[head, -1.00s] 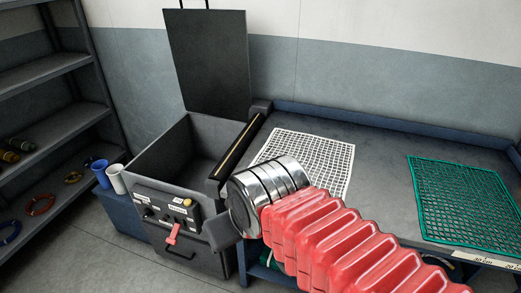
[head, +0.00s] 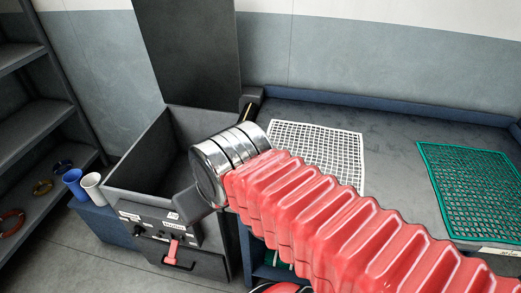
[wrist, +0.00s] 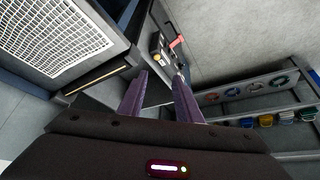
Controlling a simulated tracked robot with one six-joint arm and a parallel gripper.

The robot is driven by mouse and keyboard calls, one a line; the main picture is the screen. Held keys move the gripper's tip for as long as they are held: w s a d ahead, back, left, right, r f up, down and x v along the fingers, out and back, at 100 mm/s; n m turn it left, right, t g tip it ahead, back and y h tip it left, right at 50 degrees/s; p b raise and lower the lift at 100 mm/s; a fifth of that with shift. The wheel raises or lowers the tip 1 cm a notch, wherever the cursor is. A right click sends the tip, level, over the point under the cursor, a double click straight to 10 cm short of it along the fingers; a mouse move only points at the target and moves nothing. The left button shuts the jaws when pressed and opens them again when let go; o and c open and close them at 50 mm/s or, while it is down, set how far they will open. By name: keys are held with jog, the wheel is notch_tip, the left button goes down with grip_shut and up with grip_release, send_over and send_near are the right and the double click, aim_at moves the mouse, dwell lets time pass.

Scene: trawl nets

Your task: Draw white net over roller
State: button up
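The white net (head: 335,150) lies flat on the grey table, its lower left part hidden behind my arm; it also shows at the upper left of the wrist view (wrist: 62,32). The dark roller with a yellowish stripe (wrist: 98,78) runs along the table edge beside the net, next to the open bin. In the head view my arm hides most of the roller. My gripper (wrist: 158,84) has its two purple fingers apart with nothing between them, off the net, over the bin side. In the head view the fingers are not visible.
A grey bin (head: 140,160) with a raised lid (head: 188,50) and a red lever (head: 173,250) stands left of the table. A green net (head: 475,190) lies at the right. Blue (head: 73,183) and white (head: 92,186) cups stand near the shelves (head: 25,140).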

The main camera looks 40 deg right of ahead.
jog(key=shift+w+a, duration=0.15)
jog(key=shift+a, duration=0.05)
jog(key=shift+o, duration=0.5)
jog(key=w+d+m+g, duration=0.2)
jog(key=w+d+m, duration=1.3)
jog(key=w, duration=0.2)
jog(key=w+d+f+m+y, duration=0.1)
jog(key=d+f+m, duration=0.5)
jog(key=d, duration=0.6)
jog(key=w+d+f+m+y, duration=0.1)
jog(key=w+d+f+m, duration=0.2)
jog(key=d+f+m, duration=0.4)
jog(key=d, duration=0.5)
jog(key=shift+w+d+f+y, duration=0.2)
jog(key=shift+w+y, duration=0.1)
jog(key=shift+w, duration=0.1)
jog(key=shift+f, duration=0.1)
